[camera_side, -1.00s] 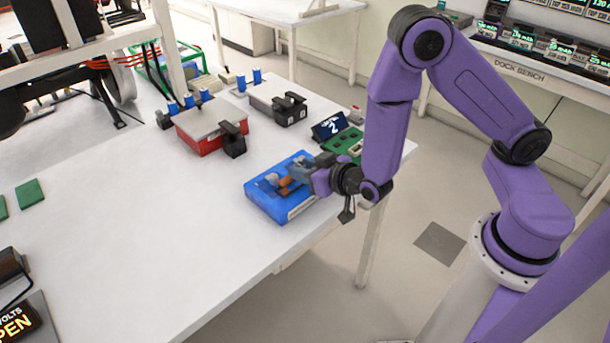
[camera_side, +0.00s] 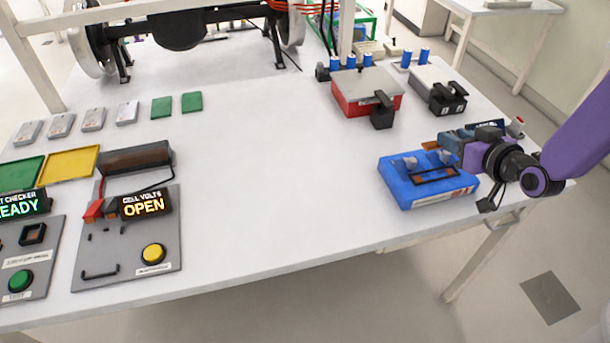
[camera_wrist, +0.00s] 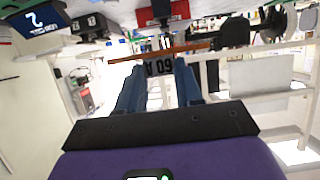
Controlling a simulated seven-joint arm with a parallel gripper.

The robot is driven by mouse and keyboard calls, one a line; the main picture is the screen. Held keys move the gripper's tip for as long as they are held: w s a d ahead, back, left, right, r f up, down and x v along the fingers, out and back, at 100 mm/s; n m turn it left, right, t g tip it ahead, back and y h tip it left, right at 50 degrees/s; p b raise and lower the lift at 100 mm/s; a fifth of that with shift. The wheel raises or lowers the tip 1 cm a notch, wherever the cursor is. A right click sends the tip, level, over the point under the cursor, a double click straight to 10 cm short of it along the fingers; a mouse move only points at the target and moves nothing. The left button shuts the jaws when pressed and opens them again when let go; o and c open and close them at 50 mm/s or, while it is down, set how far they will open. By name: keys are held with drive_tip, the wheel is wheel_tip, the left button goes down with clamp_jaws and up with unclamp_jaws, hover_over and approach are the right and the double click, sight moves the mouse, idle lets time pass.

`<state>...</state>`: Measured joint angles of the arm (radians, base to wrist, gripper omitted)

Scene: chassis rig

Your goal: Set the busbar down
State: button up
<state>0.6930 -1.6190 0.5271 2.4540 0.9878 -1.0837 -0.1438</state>
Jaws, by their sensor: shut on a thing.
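The busbar (camera_wrist: 200,46) is a thin copper-orange strip. It lies crosswise at my gripper's tips (camera_wrist: 160,64) in the wrist view, sticking out past both fingers. In the side view my gripper (camera_side: 443,140) is shut at the far right edge of the blue module (camera_side: 425,197), with an orange bit of the busbar (camera_side: 430,145) showing at its tips. The gripper appears raised above the module's back edge; the exact gap is unclear. The module's top has two pale posts and a dark-framed, orange-marked slot (camera_side: 435,175). The fingers hide part of the busbar.
A red box (camera_side: 360,100) and a grey box (camera_side: 430,85) stand behind the module. A panel reading OPEN (camera_side: 143,203) and green plates (camera_side: 190,102) are at left. The middle of the white table (camera_side: 270,190) is clear. The table's front edge runs close to the module.

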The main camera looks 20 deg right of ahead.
drive_tip(key=s+a, duration=0.7)
drive_tip(key=a, duration=0.5)
hover_over(346, 202)
drive_tip(key=f, duration=1)
drive_tip(key=shift+s+d, duration=0.1)
drive_tip(key=shift+s, duration=0.2)
drive_tip(key=shift+w+f, duration=0.15)
drive_tip(key=shift+f, duration=0.05)
drive_tip(key=shift+w+f, duration=0.1)
drive_tip(key=shift+f, duration=1.5)
drive_tip(key=o, duration=1.1)
drive_tip(key=shift+f, duration=0.15)
